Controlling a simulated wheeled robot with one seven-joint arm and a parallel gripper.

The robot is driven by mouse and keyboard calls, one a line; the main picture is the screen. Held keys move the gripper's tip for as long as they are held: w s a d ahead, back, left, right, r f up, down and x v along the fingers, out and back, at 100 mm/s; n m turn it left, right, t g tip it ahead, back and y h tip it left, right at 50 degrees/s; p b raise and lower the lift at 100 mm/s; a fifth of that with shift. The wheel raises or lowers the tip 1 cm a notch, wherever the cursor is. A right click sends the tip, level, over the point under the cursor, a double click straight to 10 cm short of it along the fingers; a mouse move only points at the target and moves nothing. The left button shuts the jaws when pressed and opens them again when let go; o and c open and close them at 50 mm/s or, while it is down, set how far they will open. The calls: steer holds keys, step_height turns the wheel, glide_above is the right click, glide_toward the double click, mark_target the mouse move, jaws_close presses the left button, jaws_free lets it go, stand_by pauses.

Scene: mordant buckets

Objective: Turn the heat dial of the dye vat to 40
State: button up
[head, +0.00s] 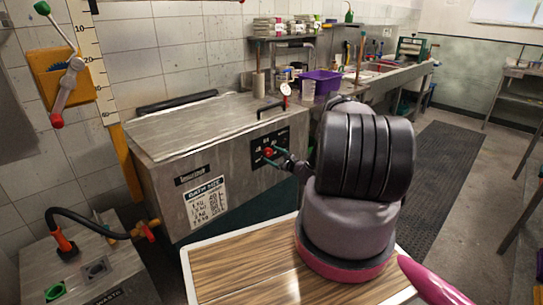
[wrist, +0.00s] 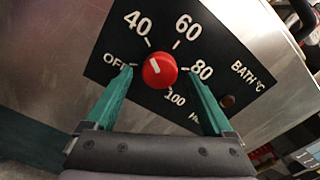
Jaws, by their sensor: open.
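The dye vat (head: 215,125) is a long grey metal box with a lid. Its heat dial is a red knob on a black panel, seen in the head view (head: 268,153) and in the middle of the wrist view (wrist: 160,71). The panel reads OFF, 40, 60, 80, 100 and BATH °C. The dial's short white mark points up-left, seemingly between OFF and 40. My gripper (wrist: 158,73) is open, its green fingertips on either side of the dial with a small gap showing at each side. The head view also shows my gripper (head: 277,156) at the panel.
A red lamp (wrist: 228,101) sits right of the dial. A waste box (head: 85,265) with a hose stands at the lower left. Behind are shelves and a purple tub (head: 322,80). A dark floor mat (head: 440,165) lies right.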

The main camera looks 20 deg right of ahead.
steer(key=v, duration=0.9)
steer(key=shift+s, duration=0.2)
steer(key=shift+d, duration=0.1)
steer(key=w+a+r+n+g+y, duration=0.1)
steer(key=a+r+n+g+y, duration=0.45)
steer(key=r, duration=0.75)
steer(key=a+r+n+g+y, duration=0.1)
steer(key=a+r+n+g, duration=0.3)
steer(key=a+r, duration=0.75)
steer(key=s+a+r+n+g+h, duration=0.1)
steer(key=s+a+r+n, duration=0.1)
steer(key=r, duration=0.4)
steer(key=s+a+r+n+g, duration=0.1)
steer(key=s+a+r+n, duration=0.15)
steer(key=r, duration=0.35)
steer(key=s+a+r+n+g+h, duration=0.1)
steer(key=s+a+r+n+h, duration=0.25)
steer(key=s+r, duration=0.7)
steer(key=s+a+r+n+g+h, duration=0.1)
steer(key=s+a+r+n+h, duration=0.25)
steer(key=s+r, duration=0.75)
steer(key=s+d+t+h, duration=0.2)
steer(key=s+d+t, duration=0.1)
steer(key=s, duration=1.1)
steer(key=shift+f+n+t+h, duration=0.35)
steer(key=shift+f+n, duration=0.05)
